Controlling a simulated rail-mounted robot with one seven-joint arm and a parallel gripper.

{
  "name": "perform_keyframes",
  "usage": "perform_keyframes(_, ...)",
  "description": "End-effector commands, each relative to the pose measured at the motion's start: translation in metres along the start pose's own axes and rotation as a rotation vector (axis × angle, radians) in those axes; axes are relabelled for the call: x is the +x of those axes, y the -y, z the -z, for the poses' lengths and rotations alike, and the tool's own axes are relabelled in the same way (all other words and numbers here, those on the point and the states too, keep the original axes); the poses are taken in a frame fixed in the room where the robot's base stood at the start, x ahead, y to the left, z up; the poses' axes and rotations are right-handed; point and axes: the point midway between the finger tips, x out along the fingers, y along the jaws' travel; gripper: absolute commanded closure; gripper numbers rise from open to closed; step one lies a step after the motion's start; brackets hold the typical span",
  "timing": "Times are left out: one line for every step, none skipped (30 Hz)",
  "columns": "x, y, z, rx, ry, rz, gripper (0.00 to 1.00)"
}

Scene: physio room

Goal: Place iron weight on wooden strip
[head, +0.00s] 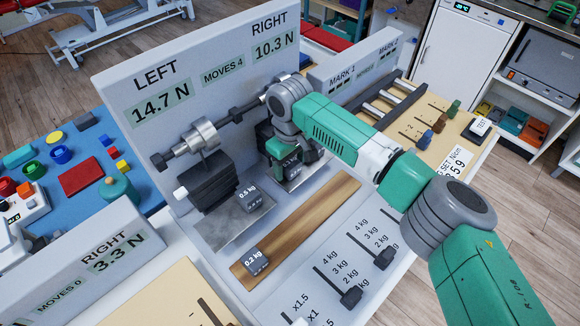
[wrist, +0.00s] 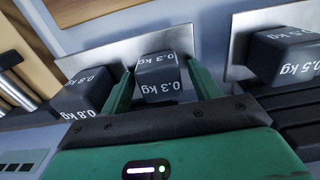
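The wooden strip (head: 310,222) lies in front of the balance pans, with a 0.2 kg weight (head: 254,262) on its near left end. My gripper (head: 284,158) is low at the right pan (head: 302,176). In the wrist view its two green fingers (wrist: 158,78) stand on either side of a dark 0.3 kg weight (wrist: 157,80), with narrow gaps seeming to show beside it. A 0.8 kg weight (wrist: 84,90) is left of the fingers there. A 0.5 kg weight (head: 250,196) sits on the left pan (head: 232,222) and also shows in the wrist view (wrist: 285,58).
The display panel (head: 205,75) with LEFT and RIGHT readings rises behind the pans. Black sliders (head: 350,296) stand in slots at the front right. Another station with small pegs (head: 438,122) is to the right. The strip's middle and far end are clear.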

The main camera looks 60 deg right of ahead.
Motion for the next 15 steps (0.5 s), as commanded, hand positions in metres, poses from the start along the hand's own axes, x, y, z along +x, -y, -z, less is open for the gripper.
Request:
perform_keyframes(-0.0001,0.0001,0.0,0.0,0.0,0.0,0.48)
perform_keyframes(-0.0001,0.0001,0.0,0.0,0.0,0.0,0.54)
perform_keyframes(-0.0001,0.0001,0.0001,0.0,0.0,0.0,0.62)
perform_keyframes(-0.0001,0.0001,0.0001,0.0,0.0,0.0,0.68)
perform_keyframes(-0.0002,0.0001,0.0001,0.0,0.0,0.0,0.74)
perform_keyframes(-0.0002,0.0001,0.0001,0.0,0.0,0.0,0.82)
perform_keyframes(-0.0002,0.0001,0.0001,0.0,0.0,0.0,0.88)
perform_keyframes(-0.0007,0.0,0.0003,0.0,-0.001,0.0,0.9)
perform_keyframes(-0.0007,0.0,0.0003,0.0,-0.001,0.0,0.95)
perform_keyframes(-0.0007,0.0,0.0003,0.0,-0.001,0.0,0.95)
perform_keyframes(-0.0007,0.0,0.0003,0.0,-0.001,0.0,0.95)
perform_keyframes(-0.0007,0.0,0.0003,0.0,-0.001,0.0,0.95)
perform_keyframes(-0.0008,0.0001,0.0003,0.0,-0.001,0.0,0.95)
perform_keyframes(-0.0013,0.0001,0.0003,0.0,-0.001,0.0,0.95)
perform_keyframes(-0.0026,0.0001,0.0004,0.0,-0.001,0.0,0.95)
